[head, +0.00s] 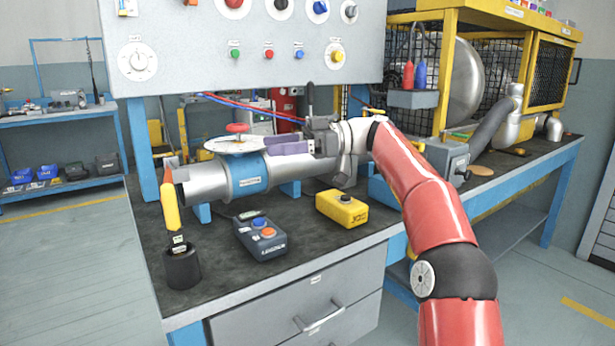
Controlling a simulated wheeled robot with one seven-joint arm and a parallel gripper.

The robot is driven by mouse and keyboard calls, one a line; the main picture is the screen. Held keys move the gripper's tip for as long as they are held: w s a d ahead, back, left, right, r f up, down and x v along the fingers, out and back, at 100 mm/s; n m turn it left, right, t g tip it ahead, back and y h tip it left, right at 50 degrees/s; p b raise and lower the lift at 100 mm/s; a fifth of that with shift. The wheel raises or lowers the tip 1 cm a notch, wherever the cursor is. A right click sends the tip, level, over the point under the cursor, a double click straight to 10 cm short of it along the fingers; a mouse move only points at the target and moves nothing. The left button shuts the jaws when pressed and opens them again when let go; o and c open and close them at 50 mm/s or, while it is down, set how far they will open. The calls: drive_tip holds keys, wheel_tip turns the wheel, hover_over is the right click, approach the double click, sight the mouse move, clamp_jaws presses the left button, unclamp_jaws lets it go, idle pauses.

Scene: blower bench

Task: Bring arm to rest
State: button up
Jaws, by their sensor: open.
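My red arm (415,185) reaches in from the lower right, over the bench, and bends left at the wrist. My gripper (264,158) points left with its two purple-grey fingers apart and nothing seen between them. It is close to the silver pipe (207,181) with the blue band and the red-handled valve (237,128). The fingers overlap the pipe in the picture; whether they touch it I cannot tell.
On the dark bench top (215,290) stand a yellow button box (341,208), a grey two-button box (262,238) and a black cup (183,268) with a yellow-handled tool. A control panel (200,50) hangs above. A yellow-caged blower (465,80) stands at right.

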drive_tip(key=s+f+m+t+h, duration=0.6)
drive_tip(key=s+f+m+h, duration=0.25)
drive_tip(key=s+m, duration=0.2)
drive_tip(key=s+d+f+m+t+h, duration=0.3)
drive_tip(key=s+d+f+m+h, duration=0.5)
drive_tip(key=s+d+f, duration=1)
drive_tip(key=s+d+m, duration=0.1)
drive_tip(key=s+d, duration=0.1)
drive_tip(key=s, duration=0.2)
drive_tip(key=shift+s+d+f+t, duration=0.25)
drive_tip(key=shift+d+f+t, duration=0.05)
drive_tip(key=shift+d, duration=0.05)
drive_tip(key=shift+m+h, duration=0.25)
idle(0.9)
